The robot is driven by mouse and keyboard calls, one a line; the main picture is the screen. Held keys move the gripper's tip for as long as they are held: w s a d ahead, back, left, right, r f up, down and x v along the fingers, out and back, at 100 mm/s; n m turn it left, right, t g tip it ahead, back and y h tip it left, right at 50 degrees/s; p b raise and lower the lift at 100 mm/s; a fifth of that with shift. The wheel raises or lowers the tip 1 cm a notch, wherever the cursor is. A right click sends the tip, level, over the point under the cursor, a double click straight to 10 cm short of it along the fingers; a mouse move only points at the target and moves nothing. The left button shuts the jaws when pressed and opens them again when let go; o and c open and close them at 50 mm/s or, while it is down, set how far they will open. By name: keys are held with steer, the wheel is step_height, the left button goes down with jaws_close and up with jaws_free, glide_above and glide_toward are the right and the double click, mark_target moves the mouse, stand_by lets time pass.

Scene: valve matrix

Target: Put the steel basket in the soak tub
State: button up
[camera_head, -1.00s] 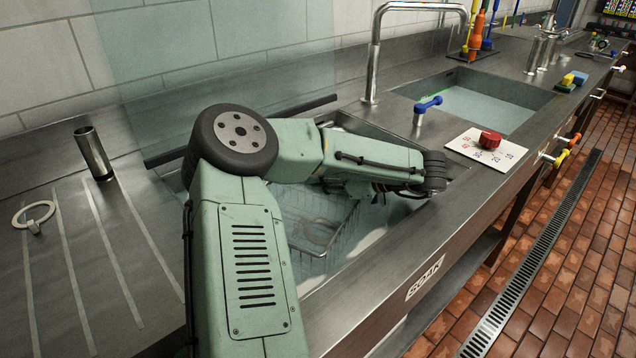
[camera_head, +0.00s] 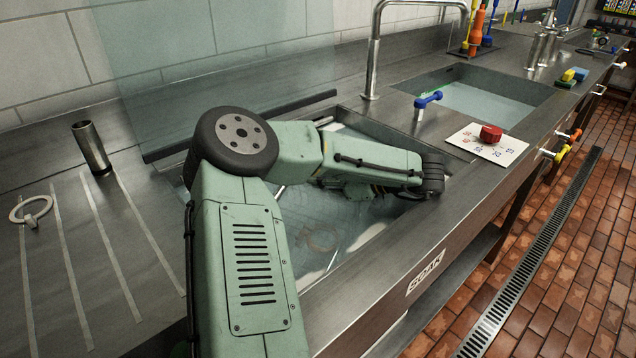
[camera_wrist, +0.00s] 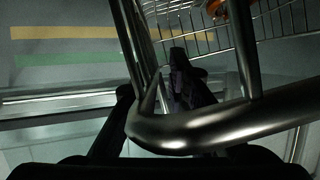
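The soak tub (camera_head: 385,128) is the near basin, marked SOAK on its front, with clear water in it. My gripper is hidden behind my arm over the tub in the head view. In the wrist view my gripper (camera_wrist: 155,65) has its dark fingers apart. The steel basket (camera_wrist: 275,22) shows there as wire mesh with a thick tube handle close to the camera. The handle crosses in front of one finger and does not look clamped. In the head view only faint parts of the basket show through the water; an orange item in it shows in the wrist view.
A second basin (camera_head: 500,95) with a tap (camera_head: 373,60) lies to the right. A blue-handled valve (camera_head: 427,101) and a red knob on a dial plate (camera_head: 490,135) stand between the basins. A steel cylinder (camera_head: 91,148) and a pale ring (camera_head: 32,210) are on the left drainboard.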

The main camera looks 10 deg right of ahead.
steer(key=shift+o, duration=1.4)
steer(key=shift+s+f, duration=0.1)
steer(key=r+v, duration=0.1)
steer(key=v, duration=0.7)
steer(key=shift+a+b, duration=0.25)
steer(key=shift+b, duration=0.15)
steer(key=shift+r, duration=0.1)
